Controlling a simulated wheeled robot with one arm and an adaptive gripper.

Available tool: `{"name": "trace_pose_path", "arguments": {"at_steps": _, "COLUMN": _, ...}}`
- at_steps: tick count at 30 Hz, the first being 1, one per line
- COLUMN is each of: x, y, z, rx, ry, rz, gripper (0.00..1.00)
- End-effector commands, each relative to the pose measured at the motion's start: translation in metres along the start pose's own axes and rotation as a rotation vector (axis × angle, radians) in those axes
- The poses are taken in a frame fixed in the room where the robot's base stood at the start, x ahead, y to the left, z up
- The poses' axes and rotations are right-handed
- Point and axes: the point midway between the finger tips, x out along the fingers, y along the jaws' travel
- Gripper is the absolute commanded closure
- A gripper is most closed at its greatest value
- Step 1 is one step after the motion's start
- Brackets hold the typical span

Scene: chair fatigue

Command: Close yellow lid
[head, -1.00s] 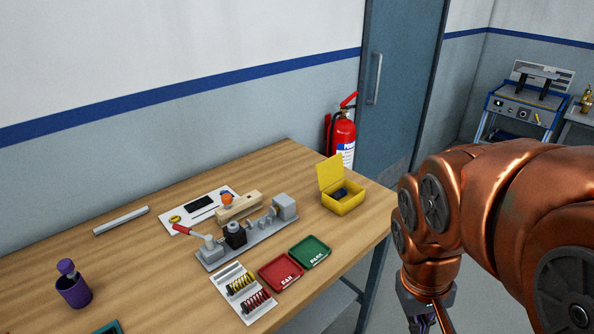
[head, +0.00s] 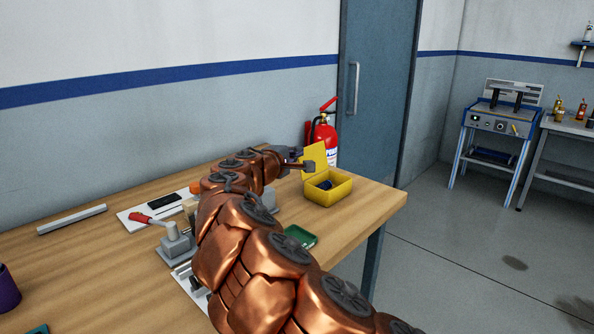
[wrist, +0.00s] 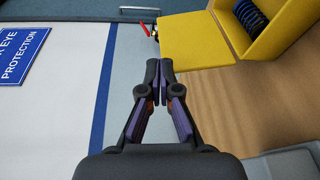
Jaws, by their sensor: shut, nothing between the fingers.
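The yellow box stands near the far right end of the wooden table, with its yellow lid (head: 315,158) open and upright at the back left. The box body (head: 334,193) holds a dark object inside. In the wrist view the lid (wrist: 193,39) is at the upper middle, and the box with a dark blue coil (wrist: 251,18) is at the upper right. My gripper (head: 301,163) is just left of and beside the lid; in the wrist view its fingers (wrist: 159,68) are together and empty, a little short of the lid. I cannot tell whether they touch it.
My arm crosses the table and hides most of the metal fixture (head: 176,243). A green tray (head: 300,236) shows right of the arm. A red extinguisher (head: 322,134) stands behind the table near the door. A grey bar (head: 72,219) lies at the left.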

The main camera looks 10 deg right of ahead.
Motion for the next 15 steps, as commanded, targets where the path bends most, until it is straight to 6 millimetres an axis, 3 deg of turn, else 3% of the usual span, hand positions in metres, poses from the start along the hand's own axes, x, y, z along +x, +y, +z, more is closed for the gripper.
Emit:
{"name": "trace_pose_path", "arguments": {"at_steps": 1, "x": -0.001, "y": -0.016, "z": -0.022, "rx": -0.029, "ry": 0.036, "rz": 0.014, "gripper": 1.0}}
{"name": "trace_pose_path", "arguments": {"at_steps": 3, "x": -0.005, "y": -0.022, "z": -0.043, "rx": -0.054, "ry": 0.075, "rz": 0.031, "gripper": 1.0}}
{"name": "trace_pose_path", "arguments": {"at_steps": 6, "x": -0.009, "y": -0.028, "z": -0.061, "rx": -0.076, "ry": 0.109, "rz": 0.045, "gripper": 1.0}}
{"name": "trace_pose_path", "arguments": {"at_steps": 15, "x": 0.009, "y": -0.03, "z": -0.068, "rx": -0.083, "ry": 0.119, "rz": 0.044, "gripper": 1.0}}
